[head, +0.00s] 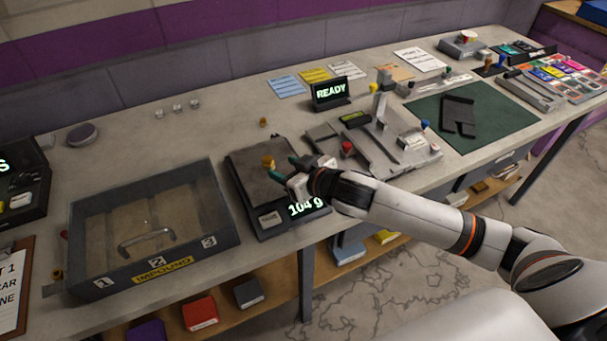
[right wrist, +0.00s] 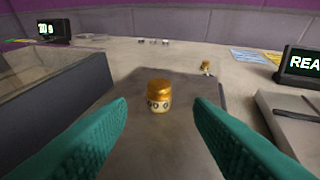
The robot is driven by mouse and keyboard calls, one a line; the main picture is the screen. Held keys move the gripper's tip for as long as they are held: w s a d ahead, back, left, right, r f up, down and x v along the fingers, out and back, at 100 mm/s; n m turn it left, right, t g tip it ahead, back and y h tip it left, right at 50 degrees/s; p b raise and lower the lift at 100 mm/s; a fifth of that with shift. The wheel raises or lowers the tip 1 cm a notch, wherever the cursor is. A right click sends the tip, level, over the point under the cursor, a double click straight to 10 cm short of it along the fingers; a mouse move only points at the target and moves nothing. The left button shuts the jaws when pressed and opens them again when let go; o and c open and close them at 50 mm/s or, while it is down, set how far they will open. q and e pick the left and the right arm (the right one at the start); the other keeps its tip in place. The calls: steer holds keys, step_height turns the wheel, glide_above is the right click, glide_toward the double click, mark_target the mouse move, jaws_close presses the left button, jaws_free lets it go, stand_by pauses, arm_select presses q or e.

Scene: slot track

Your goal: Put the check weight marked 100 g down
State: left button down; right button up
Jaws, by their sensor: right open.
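The brass check weight (head: 268,162) stands upright on the dark plate of the scale (head: 254,172); its pale band carries digits that look like 100 in the right wrist view (right wrist: 159,96). The scale's display (head: 306,207) reads 104 g. My right gripper (head: 283,168) is open, its teal fingers spread wide. In the right wrist view the weight shows midway between the fingertips, a little ahead, with clear gaps on both sides. My left gripper is not in view.
A second small brass weight (head: 263,122) stands behind the scale. A lidded tray marked IMPOUND (head: 225,238) is left of the scale. A display reading READY (head: 331,93) and a track fixture (head: 384,135) stand to the right.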

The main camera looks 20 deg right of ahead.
steer(key=v, duration=0.7)
steer(key=shift+s+d+r+b, duration=0.1)
steer(key=shift+s+r+b, duration=0.05)
steer(key=shift+s+b, duration=0.15)
